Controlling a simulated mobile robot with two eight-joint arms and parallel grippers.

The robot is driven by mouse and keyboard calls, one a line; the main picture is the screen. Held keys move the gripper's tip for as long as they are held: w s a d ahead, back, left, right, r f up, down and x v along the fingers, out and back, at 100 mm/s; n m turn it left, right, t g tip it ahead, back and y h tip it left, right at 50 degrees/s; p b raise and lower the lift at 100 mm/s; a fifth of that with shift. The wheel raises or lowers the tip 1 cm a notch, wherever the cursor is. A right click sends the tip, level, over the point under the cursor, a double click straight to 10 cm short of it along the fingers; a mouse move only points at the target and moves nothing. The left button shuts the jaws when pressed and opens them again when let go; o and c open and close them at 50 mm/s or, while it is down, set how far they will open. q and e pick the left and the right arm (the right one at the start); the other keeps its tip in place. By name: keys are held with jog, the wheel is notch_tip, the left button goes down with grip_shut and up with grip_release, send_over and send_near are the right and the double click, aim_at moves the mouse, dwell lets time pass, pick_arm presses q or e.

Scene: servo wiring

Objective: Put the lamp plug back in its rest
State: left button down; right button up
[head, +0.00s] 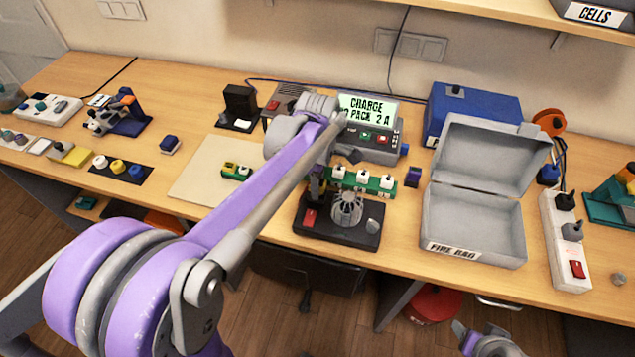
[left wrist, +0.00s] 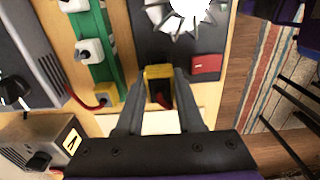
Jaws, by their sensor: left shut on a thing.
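My left gripper (left wrist: 160,78) is shut on a yellow plug-like piece (left wrist: 158,71) with a dark red part, at the edge of the black lamp base. Whether the piece is seated or held just above the base cannot be told. The lamp base (head: 350,238) carries a caged lamp (head: 347,208) and a red switch (head: 310,217); in the left wrist view the cage (left wrist: 185,14) and red switch (left wrist: 206,66) are beside the fingers. In the head view my left arm hides most of its gripper. Part of my right arm shows at the bottom edge, its jaws unclear.
A green strip with white sockets (head: 362,182) lies just behind the lamp base. The charger (head: 375,145) stands behind it. An open grey fire bag box (head: 470,228) is to the right, beside a white power strip (head: 566,240). A pale mat (head: 205,185) lies left.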

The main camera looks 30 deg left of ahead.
pick_arm(q)
jog(key=shift+f, duration=0.3)
jog(key=shift+c, duration=2.2)
grip_release()
jog(key=shift+r, duration=0.1)
notch_tip(320, 180, up, 11)
jog(key=shift+f, duration=0.15)
